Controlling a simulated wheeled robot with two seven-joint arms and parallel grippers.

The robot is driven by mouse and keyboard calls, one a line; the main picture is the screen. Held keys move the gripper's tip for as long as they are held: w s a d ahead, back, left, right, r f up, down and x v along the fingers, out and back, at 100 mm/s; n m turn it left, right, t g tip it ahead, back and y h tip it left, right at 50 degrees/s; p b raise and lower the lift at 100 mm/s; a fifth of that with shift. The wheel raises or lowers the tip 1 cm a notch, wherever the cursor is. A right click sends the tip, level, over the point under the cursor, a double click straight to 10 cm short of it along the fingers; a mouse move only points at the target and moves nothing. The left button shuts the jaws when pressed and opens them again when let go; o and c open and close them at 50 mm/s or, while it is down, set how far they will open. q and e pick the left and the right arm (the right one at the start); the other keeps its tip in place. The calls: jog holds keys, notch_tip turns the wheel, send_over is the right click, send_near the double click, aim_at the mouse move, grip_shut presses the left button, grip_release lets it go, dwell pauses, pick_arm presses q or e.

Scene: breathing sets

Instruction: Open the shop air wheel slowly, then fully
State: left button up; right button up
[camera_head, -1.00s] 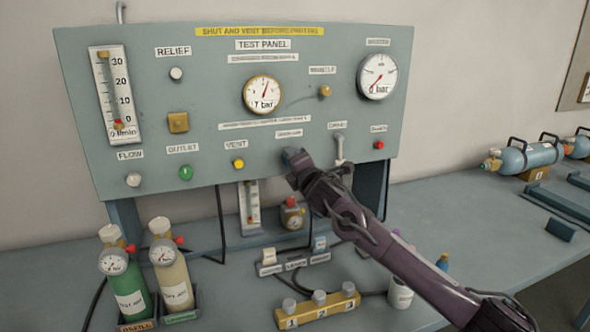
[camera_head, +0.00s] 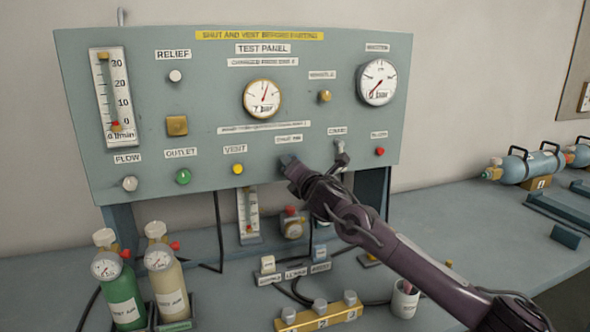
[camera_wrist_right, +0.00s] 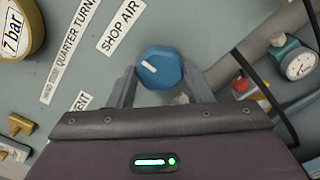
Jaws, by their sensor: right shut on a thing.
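The shop air wheel is a blue faceted knob (camera_wrist_right: 160,68) with a white mark, below the SHOP AIR label (camera_wrist_right: 121,28) in the right wrist view. My right gripper (camera_wrist_right: 160,80) is shut on it, one finger on each side. In the head view the right gripper (camera_head: 291,166) reaches the lower middle of the grey test panel (camera_head: 215,110) and mostly hides the wheel. The white-faced middle gauge (camera_head: 262,99) reads 7 bar. The right gauge (camera_head: 377,82) reads 0 bar. My left gripper is not in view.
A lever (camera_head: 341,156) sits just right of my gripper. A yellow vent knob (camera_head: 238,169) and green outlet knob (camera_head: 183,177) are to the left. Green (camera_head: 124,298) and cream (camera_head: 165,287) bottles stand at the front left. A yellow numbered block (camera_head: 318,317) lies below my arm.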

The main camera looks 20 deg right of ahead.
jog(key=shift+f, duration=0.15)
jog(key=o, duration=1)
jog(key=shift+s+d+b, duration=0.15)
jog(key=shift+s+b, duration=0.85)
jog(key=shift+s, duration=2.9)
